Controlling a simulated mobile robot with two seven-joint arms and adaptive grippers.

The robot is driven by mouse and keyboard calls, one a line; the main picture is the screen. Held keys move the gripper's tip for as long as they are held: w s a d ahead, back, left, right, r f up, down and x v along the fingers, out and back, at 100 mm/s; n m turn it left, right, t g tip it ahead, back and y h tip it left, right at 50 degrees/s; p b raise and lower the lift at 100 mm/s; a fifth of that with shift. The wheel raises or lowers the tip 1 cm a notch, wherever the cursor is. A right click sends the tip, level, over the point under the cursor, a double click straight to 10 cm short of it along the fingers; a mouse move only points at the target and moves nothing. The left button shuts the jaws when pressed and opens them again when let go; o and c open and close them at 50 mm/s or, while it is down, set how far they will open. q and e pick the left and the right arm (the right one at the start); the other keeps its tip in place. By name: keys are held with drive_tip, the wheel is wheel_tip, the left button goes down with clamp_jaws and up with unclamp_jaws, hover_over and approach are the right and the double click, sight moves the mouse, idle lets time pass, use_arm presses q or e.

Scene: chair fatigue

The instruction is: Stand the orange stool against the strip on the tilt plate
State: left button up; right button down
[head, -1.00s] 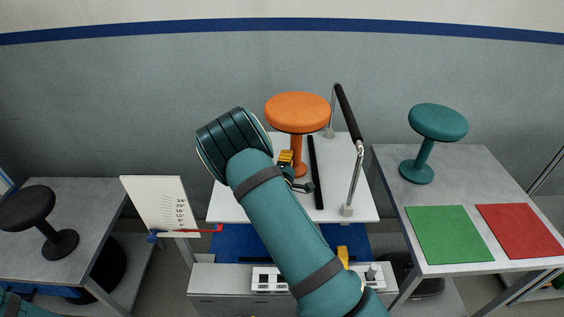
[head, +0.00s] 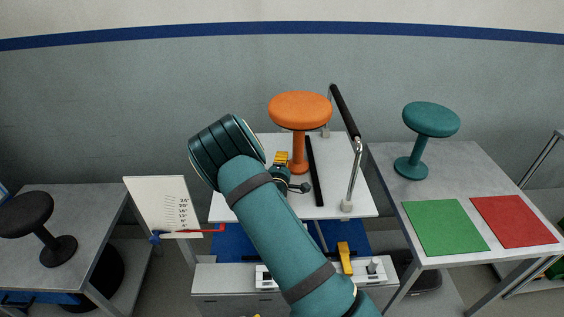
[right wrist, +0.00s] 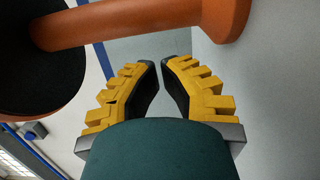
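The orange stool (head: 299,111) stands upright on the white tilt plate (head: 349,208), just left of the black strip (head: 316,175). Its base is partly hidden by my right gripper, and I cannot tell whether it touches the strip. My right gripper (head: 294,172) is low over the plate, in front of and left of the stool's base. In the right wrist view its yellow fingers (right wrist: 161,64) are apart with nothing between them. The stool's stem (right wrist: 130,20) crosses the top of that view, clear of the fingers. My left gripper is out of view.
A dark rail (head: 346,112) on metal posts borders the plate's right side. A scale card (head: 163,205) with a red pointer stands at left. A teal stool (head: 432,119), green mat (head: 445,228) and red mat (head: 513,221) are on the right table; a black stool (head: 26,213) is on the left table.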

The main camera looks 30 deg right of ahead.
drive_tip(key=shift+a, duration=0.25)
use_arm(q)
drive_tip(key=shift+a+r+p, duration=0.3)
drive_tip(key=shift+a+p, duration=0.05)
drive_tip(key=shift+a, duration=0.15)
use_arm(e)
drive_tip(key=v, duration=1)
drive_tip(key=shift+a, duration=0.2)
